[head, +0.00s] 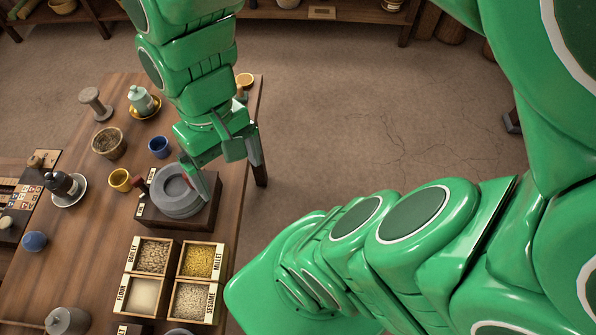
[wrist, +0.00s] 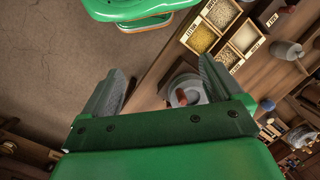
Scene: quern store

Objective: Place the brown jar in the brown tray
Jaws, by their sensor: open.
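No jar or tray in view is clearly brown. A dark jar (head: 65,184) stands on a white saucer at the left of the table in the head view. A small tan-topped vessel (head: 244,79) is partly hidden behind my arm at the table's far right edge; I cannot tell if it is a jar. The wooden box (head: 176,267) with grain compartments is the nearest tray-like thing. My gripper (head: 232,178) is open and empty by the grey stone quern (head: 180,190), over the table's right edge. It also shows in the wrist view (wrist: 160,68).
The floor (head: 370,120) right of the table is clear. Shelves stand at the back.

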